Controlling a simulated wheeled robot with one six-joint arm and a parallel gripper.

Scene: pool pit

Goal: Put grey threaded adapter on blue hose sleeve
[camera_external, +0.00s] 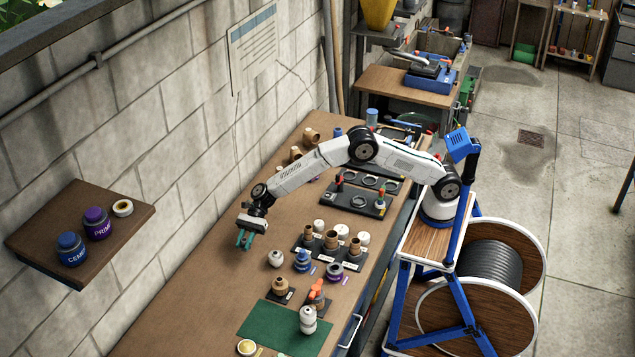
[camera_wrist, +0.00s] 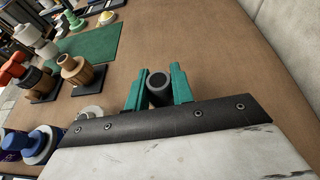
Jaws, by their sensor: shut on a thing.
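My gripper (camera_external: 246,240) has teal fingers and is over the left part of the brown bench. In the wrist view my gripper (camera_wrist: 157,88) is shut on a dark grey hollow cylinder, the grey threaded adapter (camera_wrist: 158,82), with its open end showing. Threads are too small to make out. In the external view the fingers largely hide it. The blue hose sleeve (camera_external: 303,261) stands on a small dark plate on the bench, to the right of my gripper and apart from it. It also shows at the lower left of the wrist view (camera_wrist: 42,143), partly cut off by the gripper body.
A purple fitting (camera_external: 335,272) stands beside the blue sleeve, and a white fitting (camera_external: 276,258) to its left. Tan fittings (camera_external: 281,286) and an orange-handled valve (camera_external: 316,292) stand nearer the green mat (camera_external: 258,322). Bench around my gripper is clear; the block wall (camera_external: 170,130) bounds the left.

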